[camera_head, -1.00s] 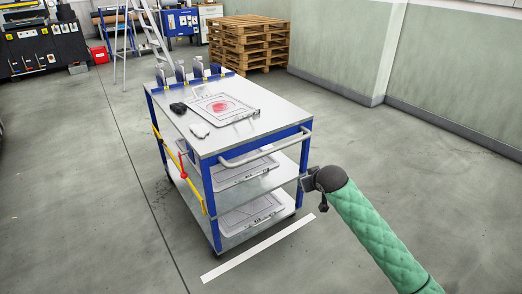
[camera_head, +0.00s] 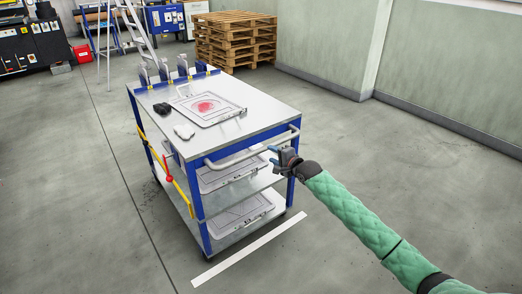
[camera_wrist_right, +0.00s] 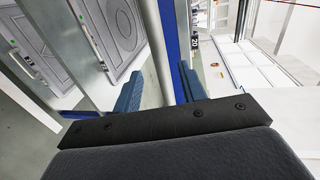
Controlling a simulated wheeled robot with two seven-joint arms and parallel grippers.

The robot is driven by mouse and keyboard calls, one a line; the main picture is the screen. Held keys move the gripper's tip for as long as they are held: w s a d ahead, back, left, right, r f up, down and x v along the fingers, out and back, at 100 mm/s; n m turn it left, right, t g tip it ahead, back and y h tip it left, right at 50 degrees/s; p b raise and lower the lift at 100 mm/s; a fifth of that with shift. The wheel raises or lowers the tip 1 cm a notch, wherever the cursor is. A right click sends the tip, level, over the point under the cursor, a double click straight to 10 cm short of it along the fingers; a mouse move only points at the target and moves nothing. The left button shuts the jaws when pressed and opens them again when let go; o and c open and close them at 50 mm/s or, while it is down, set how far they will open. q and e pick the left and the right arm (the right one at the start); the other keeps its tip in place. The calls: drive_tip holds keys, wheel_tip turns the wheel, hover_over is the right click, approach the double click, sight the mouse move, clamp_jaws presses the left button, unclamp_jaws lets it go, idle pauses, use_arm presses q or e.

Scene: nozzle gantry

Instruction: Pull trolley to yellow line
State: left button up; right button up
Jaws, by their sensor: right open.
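The trolley (camera_head: 262,113) is a blue-framed metal cart with a grey top and lower shelves. Its grey bar handle (camera_head: 235,158) runs along the near end. My right gripper (camera_head: 274,154) is open at the right part of the handle. In the right wrist view its two blue fingers (camera_wrist_right: 160,88) stand apart, with the grey handle bar (camera_wrist_right: 155,55) appearing between them; contact cannot be told. A white line (camera_head: 250,250) lies on the floor just in front of the trolley. No yellow floor line shows. My left gripper is out of view.
On the trolley top are a framed plate with a red patch (camera_head: 206,107), a dark small object (camera_head: 162,108) and several upright holders. A yellow bar (camera_head: 180,192) with a red knob runs along its left side. Wooden pallets (camera_head: 235,40) stand behind. Floor right and front is clear.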

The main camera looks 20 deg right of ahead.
sight(264, 150)
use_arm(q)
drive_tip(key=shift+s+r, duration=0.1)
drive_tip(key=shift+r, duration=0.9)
use_arm(e)
drive_tip(key=shift+x, duration=3.9)
clamp_jaws()
